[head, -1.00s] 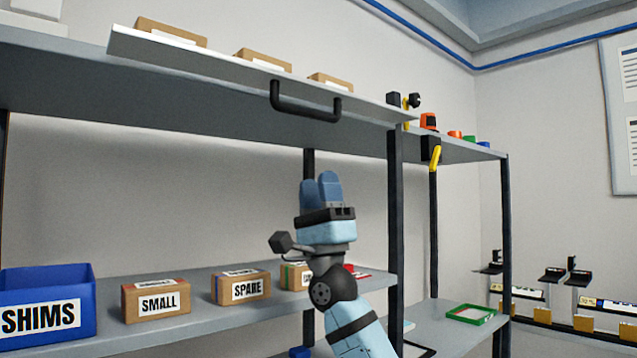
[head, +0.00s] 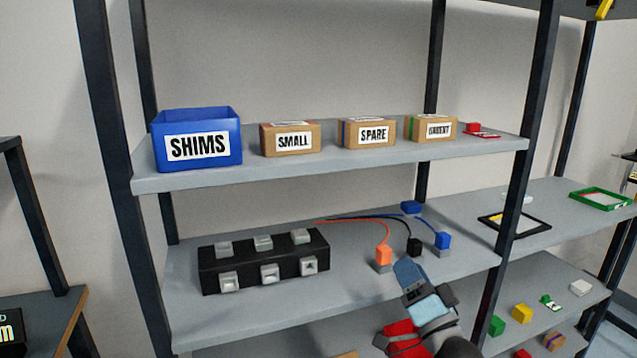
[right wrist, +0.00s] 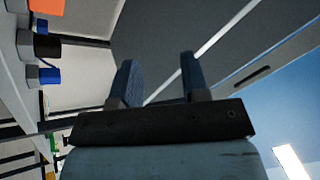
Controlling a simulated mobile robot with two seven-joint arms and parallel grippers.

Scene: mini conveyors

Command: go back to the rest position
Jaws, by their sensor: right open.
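My right gripper (head: 408,272) shows at the lower middle right of the head view, in front of the shelf with the plugs. In the right wrist view its two blue fingers (right wrist: 157,80) stand apart with nothing between them. The gripper is open and empty. My left gripper is in neither view.
A blue SHIMS bin (head: 197,140) and SMALL (head: 290,138) and SPARE (head: 367,133) boxes stand on the upper shelf. Below are a black block with grey clips (head: 264,260), an orange plug (head: 383,256), a black plug (head: 414,247) and a blue plug (head: 442,241). A dark post (head: 527,130) stands right of the gripper.

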